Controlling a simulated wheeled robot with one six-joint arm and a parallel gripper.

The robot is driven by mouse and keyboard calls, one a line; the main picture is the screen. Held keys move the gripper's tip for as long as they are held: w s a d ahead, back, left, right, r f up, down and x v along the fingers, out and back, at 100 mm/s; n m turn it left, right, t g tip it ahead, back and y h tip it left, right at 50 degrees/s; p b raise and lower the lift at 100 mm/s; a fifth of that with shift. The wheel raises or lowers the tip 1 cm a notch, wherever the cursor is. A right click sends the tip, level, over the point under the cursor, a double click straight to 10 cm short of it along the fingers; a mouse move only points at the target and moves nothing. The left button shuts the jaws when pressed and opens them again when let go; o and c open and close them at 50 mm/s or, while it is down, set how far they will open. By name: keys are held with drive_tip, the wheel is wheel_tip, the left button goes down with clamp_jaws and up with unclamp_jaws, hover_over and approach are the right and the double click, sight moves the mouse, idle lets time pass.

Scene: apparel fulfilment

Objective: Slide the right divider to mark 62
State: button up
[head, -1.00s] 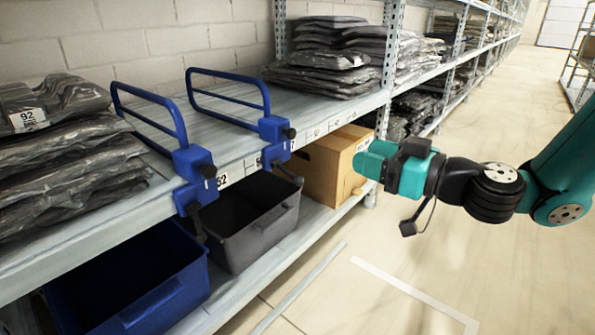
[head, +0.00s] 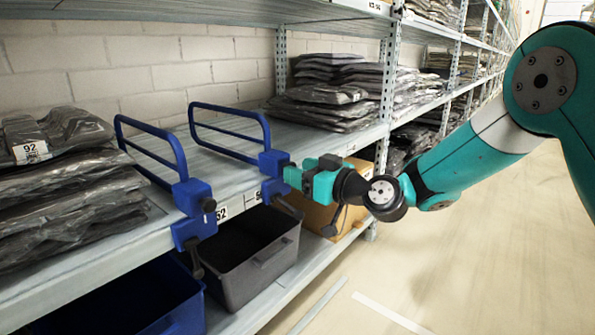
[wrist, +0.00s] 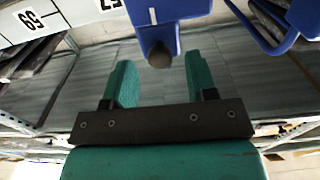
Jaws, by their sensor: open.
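The right divider (head: 232,133) is a blue tube frame upright on the shelf, with a blue clamp at the shelf's front edge. My gripper (head: 289,177) is at that clamp, coming from the right. In the wrist view my gripper (wrist: 157,66) has its two green fingers apart, one on each side of the divider's dark round knob (wrist: 158,54). Gaps show between knob and fingers. The clamp carries a white index line (wrist: 152,14). The left divider (head: 160,140) stands further left. The label strip (head: 222,213) shows a 52 between the dividers; mark 62 is not readable.
Bagged dark garments (head: 65,185) are piled left of the left divider, and more (head: 330,95) lie right of the right divider. Below are a grey bin (head: 250,262), a blue bin (head: 140,300) and a cardboard box (head: 312,216). The floor at right is clear.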

drive_tip(key=shift+w+a, duration=0.45)
drive_tip(key=shift+a, duration=0.15)
